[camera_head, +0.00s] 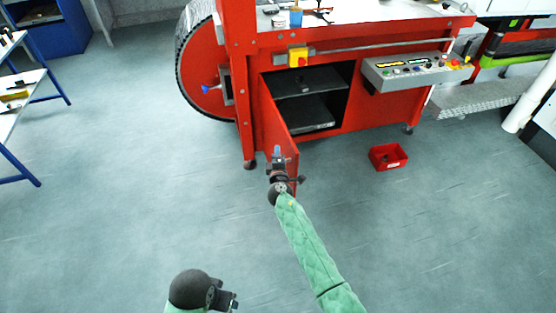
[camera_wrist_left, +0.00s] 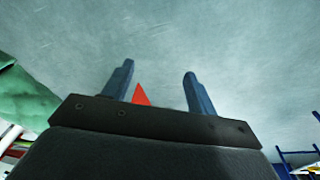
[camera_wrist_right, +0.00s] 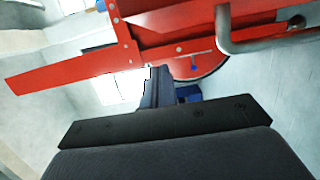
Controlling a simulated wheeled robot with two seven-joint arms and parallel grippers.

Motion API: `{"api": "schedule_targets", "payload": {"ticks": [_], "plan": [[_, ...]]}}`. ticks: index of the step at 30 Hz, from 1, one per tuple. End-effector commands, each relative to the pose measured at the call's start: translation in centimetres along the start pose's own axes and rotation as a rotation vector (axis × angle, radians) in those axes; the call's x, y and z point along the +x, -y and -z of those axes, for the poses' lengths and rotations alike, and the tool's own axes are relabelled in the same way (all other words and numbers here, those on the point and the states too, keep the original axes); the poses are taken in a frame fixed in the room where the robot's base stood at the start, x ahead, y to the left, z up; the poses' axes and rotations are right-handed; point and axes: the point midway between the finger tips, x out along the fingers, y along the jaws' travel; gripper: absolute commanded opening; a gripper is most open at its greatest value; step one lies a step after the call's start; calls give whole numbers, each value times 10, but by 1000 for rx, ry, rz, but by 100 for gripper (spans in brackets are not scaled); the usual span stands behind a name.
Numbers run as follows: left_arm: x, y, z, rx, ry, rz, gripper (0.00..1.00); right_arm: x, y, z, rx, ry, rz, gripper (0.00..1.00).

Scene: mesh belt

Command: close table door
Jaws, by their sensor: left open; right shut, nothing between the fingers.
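The red table (camera_head: 390,125) has an open compartment in its front. Its red door (camera_head: 271,125) stands swung out toward me, hinged at the left side of the opening. My right gripper (camera_head: 279,153) is shut and empty, by the door's outer part; I cannot tell whether it touches. In the right wrist view its closed fingers (camera_wrist_right: 156,86) are below red panels. My left gripper (camera_head: 234,302) is low at the bottom of the head view, away from the door. In the left wrist view its fingers (camera_wrist_left: 160,85) are apart, with a small red corner showing between them.
Black shelves (camera_head: 305,110) show inside the compartment. A grey control panel (camera_head: 418,72) juts out at the right of the table front. A red bin (camera_head: 388,156) lies on the floor to the right. The floor left of the door is clear.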

Motion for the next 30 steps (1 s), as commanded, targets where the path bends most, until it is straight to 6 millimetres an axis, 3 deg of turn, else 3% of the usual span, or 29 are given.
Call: {"api": "schedule_targets", "payload": {"ticks": [1, 6, 13, 30], "plan": [[-7, 0, 1, -1, 1, 2, 58, 4, -2, -6, -3, 1, 1, 0], [25, 4, 6, -1, 11, 11, 58, 7, -1, -26, -1, 1, 1, 0], [45, 5, 7, 0, 12, 12, 58, 10, 0, -37, -2, 0, 0, 0], [49, 5, 9, 0, 9, 11, 58, 11, 1, -42, -1, -4, 0, 0]]}}
